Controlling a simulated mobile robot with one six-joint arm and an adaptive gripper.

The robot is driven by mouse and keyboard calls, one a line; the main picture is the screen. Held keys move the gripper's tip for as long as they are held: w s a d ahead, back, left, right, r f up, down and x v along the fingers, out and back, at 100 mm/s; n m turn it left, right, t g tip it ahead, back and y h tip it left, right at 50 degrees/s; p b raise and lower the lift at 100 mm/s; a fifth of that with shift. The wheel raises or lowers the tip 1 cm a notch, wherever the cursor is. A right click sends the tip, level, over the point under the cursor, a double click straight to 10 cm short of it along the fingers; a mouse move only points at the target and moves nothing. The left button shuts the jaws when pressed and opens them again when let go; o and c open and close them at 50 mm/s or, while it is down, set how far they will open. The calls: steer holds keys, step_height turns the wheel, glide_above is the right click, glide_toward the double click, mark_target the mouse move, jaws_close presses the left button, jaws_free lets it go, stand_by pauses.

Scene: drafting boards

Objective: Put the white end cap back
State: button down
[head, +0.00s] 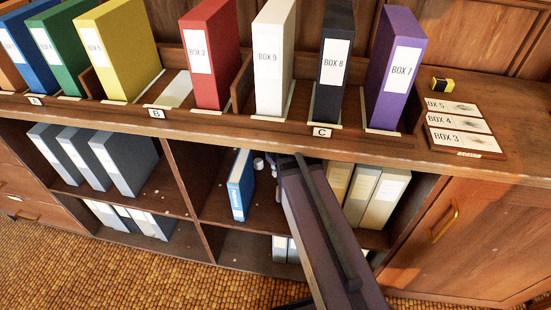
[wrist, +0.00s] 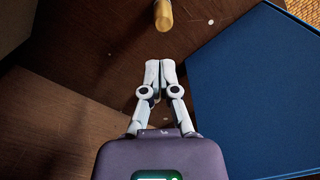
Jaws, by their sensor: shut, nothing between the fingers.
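I cannot make out the white end cap with certainty in either view. In the head view a small pale rounded thing (head: 258,164) shows in the middle upper compartment, right of a blue binder; I cannot tell if it is the cap or part of my gripper. In the wrist view my gripper (wrist: 160,66) is shut and empty, its two pale fingertips together. My arm hides part of the compartment in the head view.
The blue binder (head: 241,185) stands left of my arm; a large blue panel (wrist: 255,95) fills the wrist view's right side. Pale binders (head: 362,192) stand right of my arm. Coloured boxes, such as the white BOX 9 (head: 272,60), line the top. A yellow-black block (head: 442,84) lies right.

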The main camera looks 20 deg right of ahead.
steer(key=s+m, duration=0.2)
steer(key=s+a+m, duration=0.1)
steer(key=s+m, duration=0.1)
steer(key=s, duration=0.1)
steer(key=shift+s, duration=0.1)
stand_by(0.4)
